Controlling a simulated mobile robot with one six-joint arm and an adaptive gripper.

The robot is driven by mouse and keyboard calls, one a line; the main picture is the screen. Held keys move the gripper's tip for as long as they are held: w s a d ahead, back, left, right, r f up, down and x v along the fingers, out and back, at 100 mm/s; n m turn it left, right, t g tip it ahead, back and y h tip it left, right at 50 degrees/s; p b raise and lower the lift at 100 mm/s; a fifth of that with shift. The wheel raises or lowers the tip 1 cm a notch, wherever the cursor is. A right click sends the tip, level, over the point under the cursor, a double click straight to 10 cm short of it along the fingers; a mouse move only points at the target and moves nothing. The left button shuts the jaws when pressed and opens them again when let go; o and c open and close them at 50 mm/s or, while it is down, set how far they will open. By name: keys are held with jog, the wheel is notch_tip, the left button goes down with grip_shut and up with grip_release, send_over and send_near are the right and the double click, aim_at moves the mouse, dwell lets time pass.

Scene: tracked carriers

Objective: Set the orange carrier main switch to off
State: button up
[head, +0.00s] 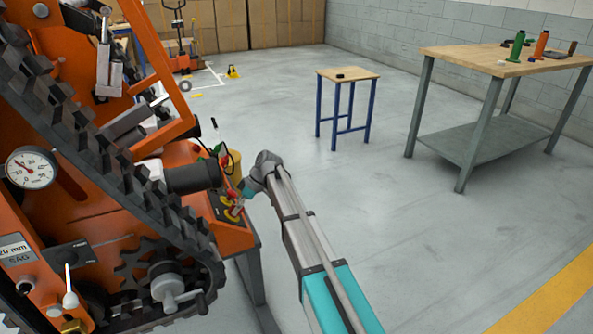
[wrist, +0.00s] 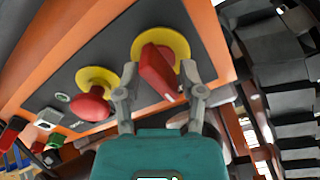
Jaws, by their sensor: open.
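The main switch (wrist: 158,72), a red rotary handle on a yellow disc, is on the dark control panel (wrist: 140,25) of the orange carrier (head: 75,205). In the wrist view its handle is tilted, with its near end, bearing a white mark, to the lower right. My gripper (wrist: 159,72) is open, one finger on each side of the handle; I cannot tell whether they touch it. In the head view my gripper (head: 240,199) is at the panel and partly hides it. A red mushroom button (wrist: 93,103) on a yellow disc is left of the gripper.
The carrier's black track (head: 110,170) runs close beside the panel, and also at the right of the wrist view (wrist: 285,90). A blue-legged stool (head: 347,75) and a workbench (head: 490,65) stand farther off. The floor right of my arm is clear.

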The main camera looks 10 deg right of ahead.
jog(key=m, duration=1.1)
jog(key=shift+m, duration=0.4)
jog(key=p+v, duration=1.1)
jog(key=v, duration=0.3)
jog(key=s+d+r+h+p, duration=0.1)
jog(key=s+d+r+p, duration=0.2)
jog(key=s+r+p, duration=0.1)
jog(key=s+d+r+m+t+h+p, duration=0.1)
jog(key=s+d+r+h+p, duration=0.1)
jog(key=s+r+p, duration=0.2)
jog(key=s+d+r+m+h+p, duration=0.1)
jog(key=s+d+r+p, duration=0.2)
jog(key=s+p, duration=0.4)
jog(key=shift+s+d+r+h+p, duration=0.35)
jog(key=shift+s+r, duration=0.25)
jog(key=shift+s, duration=0.65)
